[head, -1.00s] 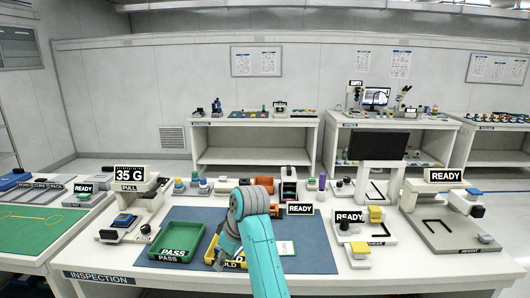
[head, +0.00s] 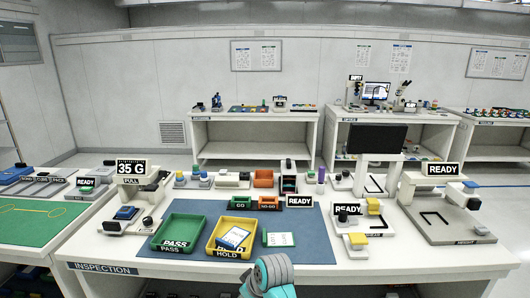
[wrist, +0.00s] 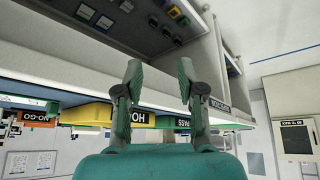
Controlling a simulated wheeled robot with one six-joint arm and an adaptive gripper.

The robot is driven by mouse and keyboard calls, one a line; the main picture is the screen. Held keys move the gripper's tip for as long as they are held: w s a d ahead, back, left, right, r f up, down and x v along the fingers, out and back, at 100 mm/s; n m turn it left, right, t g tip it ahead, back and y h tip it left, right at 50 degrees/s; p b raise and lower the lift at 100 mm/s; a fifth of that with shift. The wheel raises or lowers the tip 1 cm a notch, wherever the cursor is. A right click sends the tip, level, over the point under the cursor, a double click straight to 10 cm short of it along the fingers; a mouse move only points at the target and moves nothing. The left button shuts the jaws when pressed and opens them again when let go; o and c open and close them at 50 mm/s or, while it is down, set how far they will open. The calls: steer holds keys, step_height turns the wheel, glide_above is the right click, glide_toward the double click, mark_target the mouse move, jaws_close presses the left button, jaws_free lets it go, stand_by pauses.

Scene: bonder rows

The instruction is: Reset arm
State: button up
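My arm shows at the bottom middle of the head view, folded low in front of the inspection bench (head: 185,266). My gripper (wrist: 158,95) shows in the wrist view with its two fingers apart and nothing between them. The wrist view appears upside down and faces the bench front. My gripper's fingers are out of the head view.
A green and white piece (head: 280,239) lies on the blue mat (head: 318,245) right of the HOLD tray. A pull tester reading 35 G (head: 131,168) stands at left. READY stations, including the height station (head: 450,230), stand at right. A dark monitor (head: 377,139) rises behind.

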steer(key=s+d+f+m+t, duration=0.1)
steer(key=s+d+f, duration=0.1)
steer(key=f, duration=0.2)
steer(key=s+d+f+m, duration=0.1)
steer(key=s+d+f, duration=0.2)
steer(key=f, duration=0.2)
steer(key=s+d+f+m+t+h, duration=0.15)
steer(key=s+d+f, duration=0.35)
steer(key=s, duration=0.5)
steer(key=s+d+f+m+t, duration=0.2)
steer(key=s+d+f+t, duration=0.15)
steer(key=s+d, duration=0.45)
steer(key=s+d+r+m, duration=0.2)
steer(key=s, duration=1)
steer(key=s+d+r+m+t+h, duration=0.2)
steer(key=s+d+r+t, duration=0.2)
steer(key=s+r, duration=1.4)
steer(key=shift+h, duration=0.35)
steer(key=shift+s+d+r, duration=0.1)
